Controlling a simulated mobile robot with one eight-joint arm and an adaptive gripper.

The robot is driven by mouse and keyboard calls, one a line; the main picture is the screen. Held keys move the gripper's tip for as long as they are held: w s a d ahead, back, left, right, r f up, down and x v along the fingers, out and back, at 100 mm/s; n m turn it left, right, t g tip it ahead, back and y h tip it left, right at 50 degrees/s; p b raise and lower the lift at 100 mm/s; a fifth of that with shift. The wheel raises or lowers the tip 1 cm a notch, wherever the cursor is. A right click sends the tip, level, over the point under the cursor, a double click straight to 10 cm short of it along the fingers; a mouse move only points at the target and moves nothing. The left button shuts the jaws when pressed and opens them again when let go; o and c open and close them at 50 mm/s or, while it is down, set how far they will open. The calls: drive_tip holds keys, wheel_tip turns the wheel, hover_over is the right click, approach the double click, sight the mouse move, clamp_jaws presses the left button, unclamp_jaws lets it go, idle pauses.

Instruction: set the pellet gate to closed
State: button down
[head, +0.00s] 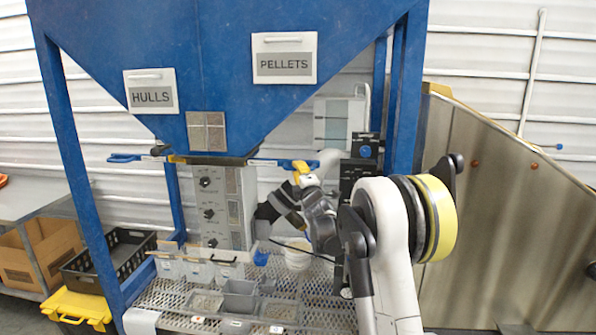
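The pellet gate handle is the blue bar (272,162) at the right of the hopper outlet, below the PELLETS label (285,58). It runs roughly level, and its right end meets a yellow piece beside my wrist. Whether that yellow piece belongs to the handle or my arm is unclear. My gripper (262,222) hangs in front of and below the bar, angled down and left, apparently clear of it. Its fingertips are small and dark, so I cannot tell whether they are open. The gate plate itself is hidden.
A similar blue handle (124,158) sticks out left under the HULLS label (151,91). A grey control panel (222,205) stands under the outlet. Small bins (239,300) and a white bucket (297,256) sit on the mesh bench. A blue post (405,95) stands right.

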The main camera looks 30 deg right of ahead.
drive_tip(key=c, duration=1.4)
unclamp_jaws()
drive_tip(key=shift+a, duration=0.25)
drive_tip(key=shift+s+d, duration=0.1)
drive_tip(key=v, duration=1.2)
drive_tip(key=s+a+f+m+g+y+b, duration=0.1)
drive_tip(key=s+a+f+m+g+b, duration=0.2)
drive_tip(key=s+a+f, duration=0.4)
drive_tip(key=s+a+f+m+g+y+b, duration=0.1)
drive_tip(key=s+a+f+m+g+b, duration=0.3)
drive_tip(key=s, duration=1.5)
drive_tip(key=s+a+f+m+g+y+b, duration=0.1)
drive_tip(key=s+a+f+m+g+b, duration=0.2)
drive_tip(key=s+a+f+m, duration=0.6)
drive_tip(key=shift+s+a+f+m+g+y+b, duration=0.1)
drive_tip(key=shift+s+a+f+g+y, duration=0.05)
drive_tip(key=shift+s+a+f+g, duration=0.4)
drive_tip(key=shift+s+a+f+m+g+y+b, duration=0.15)
drive_tip(key=shift+s+a+f+g, duration=0.2)
drive_tip(key=shift+s, duration=0.45)
drive_tip(key=shift+s+a+f+m+g+y+b, duration=0.1)
drive_tip(key=shift+s+a+f+g, duration=0.25)
drive_tip(key=shift+s+f, duration=0.25)
